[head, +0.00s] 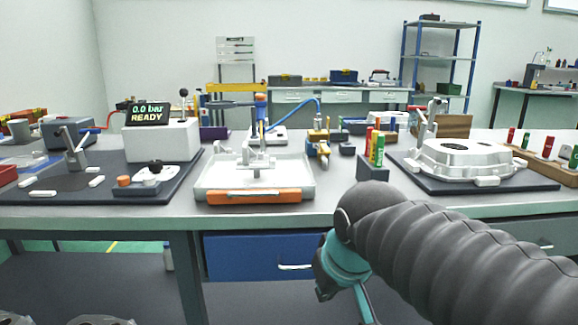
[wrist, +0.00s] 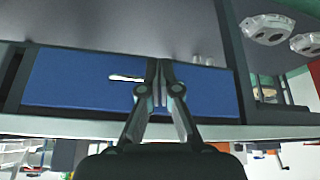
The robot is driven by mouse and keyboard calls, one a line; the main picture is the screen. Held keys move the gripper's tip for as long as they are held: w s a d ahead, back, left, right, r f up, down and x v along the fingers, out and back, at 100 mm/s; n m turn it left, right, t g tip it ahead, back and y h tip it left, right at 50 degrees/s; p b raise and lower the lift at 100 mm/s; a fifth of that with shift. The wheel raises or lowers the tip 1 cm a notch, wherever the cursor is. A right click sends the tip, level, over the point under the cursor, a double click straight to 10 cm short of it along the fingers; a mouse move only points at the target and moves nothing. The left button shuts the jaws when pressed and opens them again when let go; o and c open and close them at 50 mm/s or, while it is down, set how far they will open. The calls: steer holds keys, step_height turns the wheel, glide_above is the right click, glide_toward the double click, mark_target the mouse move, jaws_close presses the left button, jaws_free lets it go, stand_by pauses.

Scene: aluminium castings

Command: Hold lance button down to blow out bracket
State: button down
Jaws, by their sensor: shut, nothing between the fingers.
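In the head view a shallow white tray (head: 213,182) with an orange front stands mid-bench. A pale metal piece that looks like the bracket (head: 259,168) is in it, small and partly confused with a clamp-like fitting. A blue-and-orange upright tool that looks like the lance (head: 261,106) stands above the tray, with a blue hose arching right. I cannot make out its button. My gripper (wrist: 159,70) is shut and empty in the wrist view, in front of the blue drawer. In the head view it hangs below the bench's front edge, right of the tray, its fingertips cut off.
A display (head: 147,114) reading 0.0 bar READY sits on a white box at left. A dark holder (head: 373,168) with coloured markers stands right of the tray. A large round casting (head: 463,158) lies on a dark mat at right. The blue drawer (head: 250,256) is closed below the bench.

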steer(key=s+d+f+m+h, duration=0.1)
steer(key=s+d+f+m, duration=0.2)
steer(key=s+d+f, duration=0.4)
steer(key=s+d, duration=0.2)
steer(key=shift+d+m, duration=0.3)
steer(key=shift+m, duration=0.1)
steer(key=shift+s, duration=0.1)
stand_by(0.8)
